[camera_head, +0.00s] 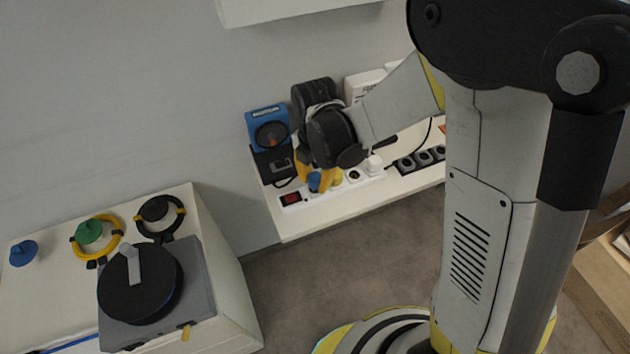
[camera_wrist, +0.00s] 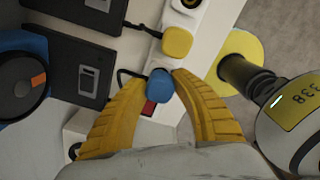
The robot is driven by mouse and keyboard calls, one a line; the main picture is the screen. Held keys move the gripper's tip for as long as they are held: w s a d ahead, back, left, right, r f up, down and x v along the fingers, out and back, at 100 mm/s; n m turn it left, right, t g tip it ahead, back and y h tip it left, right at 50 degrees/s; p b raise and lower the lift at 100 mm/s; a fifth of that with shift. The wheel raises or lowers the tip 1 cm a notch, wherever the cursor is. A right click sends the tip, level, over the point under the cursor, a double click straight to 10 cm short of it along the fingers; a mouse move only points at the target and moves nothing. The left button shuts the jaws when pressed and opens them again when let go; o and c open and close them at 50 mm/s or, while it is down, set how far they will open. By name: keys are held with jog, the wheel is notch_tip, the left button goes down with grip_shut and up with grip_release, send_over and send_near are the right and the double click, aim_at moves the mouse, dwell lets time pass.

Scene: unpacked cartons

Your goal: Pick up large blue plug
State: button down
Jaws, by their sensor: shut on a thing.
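A blue plug (camera_head: 314,181) is at the white power strip (camera_head: 291,205) on the shelf, near its red switch. In the wrist view the blue plug (camera_wrist: 159,86) lies between the yellow fingertips of my gripper (camera_wrist: 160,78). My gripper (camera_head: 315,176) is shut on this plug, with a finger on either side. The plug's lower part is hidden, so I cannot tell whether it is still seated in the strip. Another blue object (camera_head: 23,252), plug-like, stands on the left cabinet, away from my gripper.
A yellow plug (camera_wrist: 177,42) sits close by on the strip, and a white plug (camera_head: 374,163) stands farther right. A blue device (camera_head: 267,121) and black boxes (camera_wrist: 85,75) are behind and beside the strip. The cabinet (camera_head: 225,297) holds cable rings and a black disc.

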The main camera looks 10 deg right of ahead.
aim_at(317, 177)
jog(key=r, duration=0.1)
jog(key=r+p, duration=0.1)
jog(key=r, duration=0.1)
jog(key=shift+d+r, duration=0.2)
jog(key=shift+d, duration=0.05)
jog(key=s+d+r+p, duration=0.3)
jog(key=d+r, duration=0.3)
jog(key=d, duration=0.4)
jog(key=shift+s+d+p, duration=0.25)
jog(key=shift+s+p, duration=0.1)
jog(key=shift+p, duration=0.1)
